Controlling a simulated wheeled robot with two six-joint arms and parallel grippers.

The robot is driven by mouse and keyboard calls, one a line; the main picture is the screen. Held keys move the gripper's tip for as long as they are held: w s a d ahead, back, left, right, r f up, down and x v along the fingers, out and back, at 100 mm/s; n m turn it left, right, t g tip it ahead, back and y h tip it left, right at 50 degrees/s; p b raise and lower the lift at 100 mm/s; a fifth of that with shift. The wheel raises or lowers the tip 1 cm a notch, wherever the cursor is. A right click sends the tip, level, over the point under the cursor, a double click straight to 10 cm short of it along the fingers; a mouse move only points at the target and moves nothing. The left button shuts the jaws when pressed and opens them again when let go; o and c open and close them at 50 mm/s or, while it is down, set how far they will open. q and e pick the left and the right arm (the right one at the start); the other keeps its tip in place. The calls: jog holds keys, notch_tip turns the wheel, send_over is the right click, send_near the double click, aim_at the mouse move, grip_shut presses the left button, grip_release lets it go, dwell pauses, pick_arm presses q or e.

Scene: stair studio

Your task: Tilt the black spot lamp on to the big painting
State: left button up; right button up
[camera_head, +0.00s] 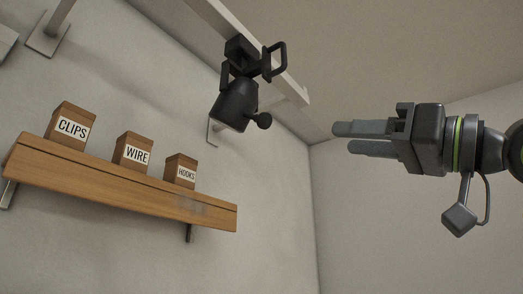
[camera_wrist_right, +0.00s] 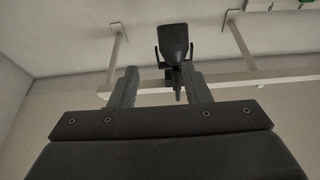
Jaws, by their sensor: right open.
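The black spot lamp (camera_head: 236,102) hangs from a pale rail near the top middle of the head view. It has a loop handle at its upper right and a round knob at its lower right, and its head points downward. My right gripper (camera_head: 347,138) is to the right of the lamp, apart from it, with its two fingers spread and nothing between them. In the right wrist view the lamp (camera_wrist_right: 174,42) shows beyond the fingers of the right gripper (camera_wrist_right: 162,88). The big painting and my left gripper are not in view.
The pale rail (camera_head: 190,10) runs along the wall on brackets. Below it, a wooden shelf (camera_head: 120,190) holds boxes labelled CLIPS (camera_head: 71,127), WIRE (camera_head: 133,152) and HOOKS (camera_head: 181,171). The space between the lamp and my right gripper is clear.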

jog(key=s, duration=0.2)
jog(key=p, duration=1)
send_near(268, 121)
jog(key=shift+n+g+y, duration=0.3)
jog(key=shift+n, duration=0.1)
jog(key=x, duration=0.9)
jog(key=shift+w, duration=0.1)
jog(key=shift+x, duration=0.8)
jog(key=shift+f, duration=0.1)
jog(key=shift+d, duration=0.1)
jog(key=shift+c, duration=0.6)
grip_shut()
